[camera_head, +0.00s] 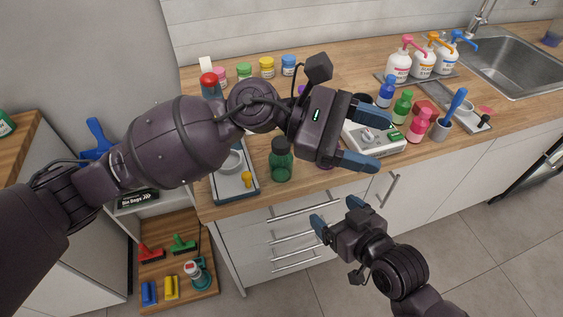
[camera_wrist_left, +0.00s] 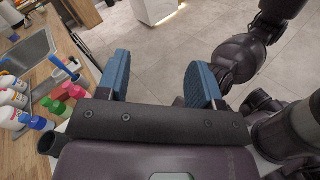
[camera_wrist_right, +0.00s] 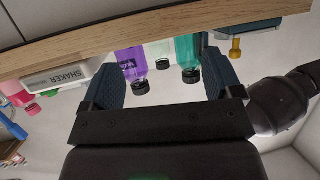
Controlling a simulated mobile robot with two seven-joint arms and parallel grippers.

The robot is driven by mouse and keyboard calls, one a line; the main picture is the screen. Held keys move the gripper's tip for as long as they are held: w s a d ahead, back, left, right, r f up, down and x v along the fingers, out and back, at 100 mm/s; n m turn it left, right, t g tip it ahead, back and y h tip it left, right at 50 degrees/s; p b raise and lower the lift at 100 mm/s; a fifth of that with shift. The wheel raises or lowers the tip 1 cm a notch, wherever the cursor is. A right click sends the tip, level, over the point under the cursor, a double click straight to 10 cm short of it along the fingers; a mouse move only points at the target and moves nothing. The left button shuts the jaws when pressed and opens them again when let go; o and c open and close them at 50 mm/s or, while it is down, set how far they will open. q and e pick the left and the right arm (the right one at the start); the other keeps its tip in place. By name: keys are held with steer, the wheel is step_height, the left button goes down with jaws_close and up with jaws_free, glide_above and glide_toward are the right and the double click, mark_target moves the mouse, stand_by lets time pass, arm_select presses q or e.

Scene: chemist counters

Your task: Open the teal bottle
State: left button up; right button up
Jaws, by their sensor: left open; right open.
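The teal bottle (camera_head: 281,165) is a dark green-teal bottle with a black cap, standing near the front edge of the wooden counter. In the right wrist view it shows upside down (camera_wrist_right: 187,48) with its cap, ahead of the fingers and apart from them. My left gripper (camera_head: 366,139) is open and empty above the counter, to the right of the bottle; its fingers show apart in the left wrist view (camera_wrist_left: 160,78). My right gripper (camera_head: 335,214) is open and empty in front of the drawers, lower than the counter and right of the bottle.
A purple bottle (camera_wrist_right: 130,60) stands near the teal one, mostly hidden by my left gripper in the head view. A grey tray (camera_head: 222,198) lies left; a white shaker (camera_head: 389,146) right. Pink (camera_head: 419,125), green (camera_head: 401,107) and blue bottles stand further right.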

mark_target(288, 167)
arm_select(q)
steer(key=w+a+f+m+t+y, duration=0.1)
steer(key=w+a+m+t+y, duration=0.1)
steer(key=w+a+m+y, duration=0.1)
steer(key=w+a+f+m+t+y, duration=0.1)
steer(key=w+a+f+m+y, duration=0.1)
steer(key=w+a+m+y, duration=0.2)
steer(key=w+a+f+m+t+y, duration=0.1)
steer(key=w+a+m+t+y, duration=0.1)
steer(key=y, duration=0.6)
steer(key=shift+w+a+f+m+t+y, duration=0.2)
steer(key=shift+w+a+m, duration=0.15)
steer(key=shift+w+a, duration=0.35)
steer(key=shift+w+a+f+m+t+y, duration=0.1)
steer(key=shift+w+a+m+y, duration=0.1)
steer(key=shift+w+a+m, duration=0.4)
steer(key=shift+w+a+r+n, duration=0.1)
steer(key=shift+w+r+n, duration=0.05)
steer(key=shift+w+n, duration=0.15)
arm_select(e)
steer(key=w+a+r+t+y, duration=0.1)
steer(key=w+a, duration=0.2)
steer(key=w+a+r+n+y, duration=0.1)
steer(key=w+a, duration=0.3)
steer(key=w+a+r+t+y, duration=0.1)
steer(key=w+a+r, duration=0.1)
steer(key=w+a, duration=0.2)
steer(key=shift+w+t+y, duration=0.1)
steer(key=shift+t+y, duration=0.2)
steer(key=shift+c, duration=0.3)
